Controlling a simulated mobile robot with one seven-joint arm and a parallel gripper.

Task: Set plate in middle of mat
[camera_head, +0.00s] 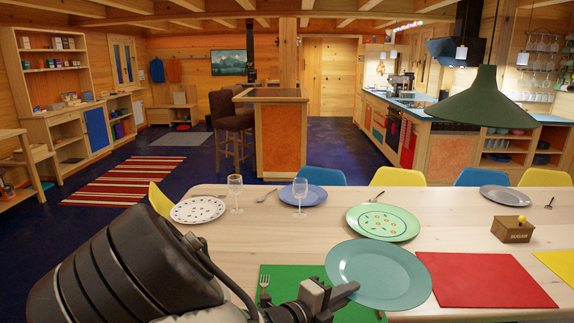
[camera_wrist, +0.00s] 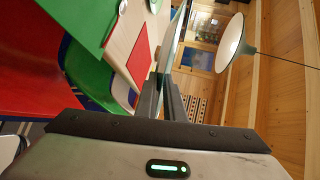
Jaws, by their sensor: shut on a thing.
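A teal plate (camera_head: 379,274) is held by its left edge in my gripper (camera_head: 345,291), roughly level above the near part of the table. In the wrist view the plate (camera_wrist: 178,40) shows edge-on between the fingers of my gripper (camera_wrist: 172,92). A green mat (camera_head: 274,278) lies below and left of the plate, partly hidden by my gripper and the plate; it also shows in the wrist view (camera_wrist: 88,18). A red mat (camera_head: 484,281) lies right of the plate and is bare; its left edge is close to the plate in the picture.
A green patterned plate (camera_head: 383,222), a spotted plate (camera_head: 198,210), a blue plate (camera_head: 317,194) and two wine glasses (camera_head: 300,195) stand farther back. A wooden sugar box (camera_head: 513,230) is behind the red mat. A green lamp (camera_head: 481,102) hangs above.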

